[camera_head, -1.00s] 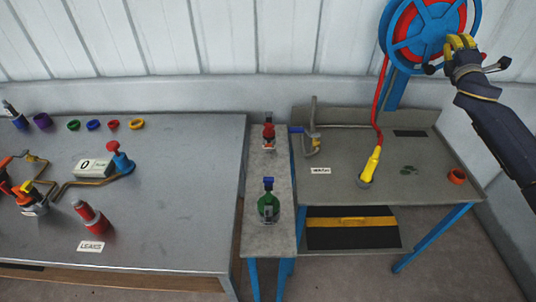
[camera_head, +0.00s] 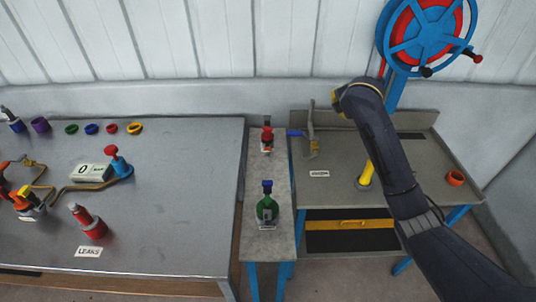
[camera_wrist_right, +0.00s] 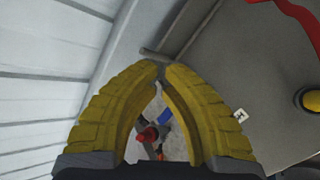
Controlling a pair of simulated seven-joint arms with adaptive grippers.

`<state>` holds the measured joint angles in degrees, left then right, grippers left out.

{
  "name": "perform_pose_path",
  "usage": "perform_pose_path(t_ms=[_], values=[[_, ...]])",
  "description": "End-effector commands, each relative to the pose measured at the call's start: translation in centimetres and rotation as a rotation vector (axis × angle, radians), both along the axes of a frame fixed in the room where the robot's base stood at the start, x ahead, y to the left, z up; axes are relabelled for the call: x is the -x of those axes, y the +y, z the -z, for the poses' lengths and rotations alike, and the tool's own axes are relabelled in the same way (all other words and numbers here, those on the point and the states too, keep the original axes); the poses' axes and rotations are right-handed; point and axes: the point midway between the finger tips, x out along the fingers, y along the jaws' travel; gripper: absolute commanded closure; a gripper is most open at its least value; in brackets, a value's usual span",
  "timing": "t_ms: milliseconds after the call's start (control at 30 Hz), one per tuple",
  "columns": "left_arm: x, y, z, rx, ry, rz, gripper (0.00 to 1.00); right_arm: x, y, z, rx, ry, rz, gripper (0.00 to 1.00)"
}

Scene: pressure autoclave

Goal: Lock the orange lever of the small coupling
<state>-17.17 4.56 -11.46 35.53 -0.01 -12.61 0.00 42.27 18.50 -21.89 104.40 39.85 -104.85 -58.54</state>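A small device with an orange lever and a yellow top (camera_head: 27,195) stands at the left edge of the large grey table (camera_head: 180,220). Another orange-red part (camera_head: 3,185) beside it is cut off by the picture edge. I cannot tell for sure which is the small coupling, or how its lever stands. My right gripper (camera_wrist_right: 162,68) has its yellow fingertips together, with nothing seen between them. In the head view it is mostly hidden behind my right wrist, above the back of the right-hand table. My left gripper is not in view.
A blue and red wheel (camera_head: 427,32) hangs at the back right. A green bottle-like item (camera_head: 267,207) and a red-topped item (camera_head: 267,136) stand on the narrow table. A grey upright fitting (camera_head: 311,130) is near my right wrist. The large table's middle right is clear.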

Motion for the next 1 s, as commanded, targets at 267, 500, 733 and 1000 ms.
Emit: perform_pose_path(t_ms=[267, 500, 733, 1000], values=[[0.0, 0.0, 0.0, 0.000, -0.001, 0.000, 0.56, 7.1, 13.2, 7.9, 0.289, 0.286, -0.365, 1.00], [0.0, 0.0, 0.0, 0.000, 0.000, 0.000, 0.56, 12.7, 20.5, 10.6, 0.522, 0.405, -0.652, 1.00], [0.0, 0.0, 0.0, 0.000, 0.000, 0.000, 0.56, 15.6, 24.0, 11.1, 0.659, 0.437, -0.813, 1.00], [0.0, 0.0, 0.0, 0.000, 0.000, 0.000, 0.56, 16.5, 25.0, 11.3, 0.705, 0.444, -0.864, 1.00]])
